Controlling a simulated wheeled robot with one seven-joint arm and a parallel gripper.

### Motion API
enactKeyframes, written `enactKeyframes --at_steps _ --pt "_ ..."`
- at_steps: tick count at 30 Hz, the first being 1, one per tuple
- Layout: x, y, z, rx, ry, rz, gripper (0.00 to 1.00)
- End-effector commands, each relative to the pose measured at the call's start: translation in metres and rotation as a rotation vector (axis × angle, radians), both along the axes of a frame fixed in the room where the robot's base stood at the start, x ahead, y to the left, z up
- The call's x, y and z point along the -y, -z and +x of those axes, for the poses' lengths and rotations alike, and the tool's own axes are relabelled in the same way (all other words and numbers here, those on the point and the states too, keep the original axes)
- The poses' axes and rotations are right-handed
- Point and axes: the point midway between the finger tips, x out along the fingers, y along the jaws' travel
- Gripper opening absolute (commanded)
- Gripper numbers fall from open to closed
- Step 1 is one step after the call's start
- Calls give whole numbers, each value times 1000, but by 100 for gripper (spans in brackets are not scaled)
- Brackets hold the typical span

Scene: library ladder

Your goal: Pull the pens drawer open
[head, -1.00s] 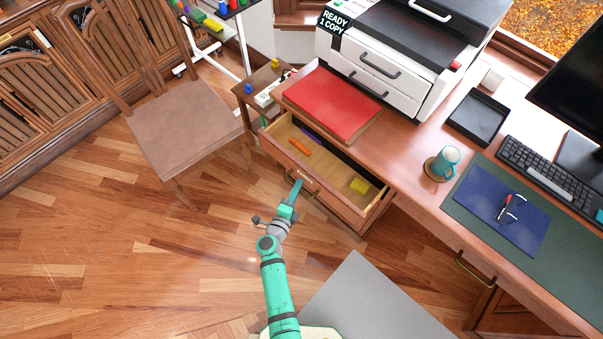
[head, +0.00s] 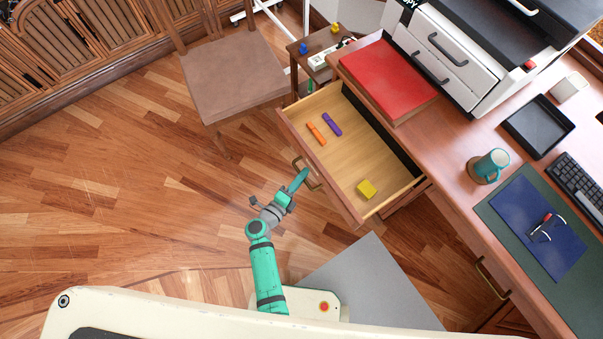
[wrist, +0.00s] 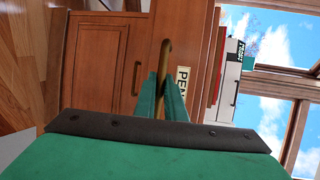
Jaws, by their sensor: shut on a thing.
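The pens drawer (head: 352,150) stands pulled out from the desk in the head view. A label reading "PEN" (wrist: 183,85) is partly hidden by a finger.
A wooden chair (head: 232,72) stands left of the drawer, near its far corner. A small side table (head: 318,58) is behind it. The desk (head: 440,150) holds a red folder (head: 388,78), a mug (head: 490,165) and a printer. Open floor lies to the left.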

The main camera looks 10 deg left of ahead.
Motion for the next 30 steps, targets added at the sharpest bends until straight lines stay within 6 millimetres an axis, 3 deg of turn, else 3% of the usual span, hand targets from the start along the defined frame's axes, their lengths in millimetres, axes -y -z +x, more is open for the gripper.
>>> enactKeyframes --at_steps 5,6,8,9,20,30 --pt "-2 -2 2 4 -5 0 0" --pt "-2 -2 2 4 -5 0 12" --pt "-2 -2 2 4 -5 0 27" --pt "-2 -2 2 4 -5 0 28" --pt "-5 -1 -4 1 -5 1 28" --pt "-29 -12 -52 0 -1 -1 28"
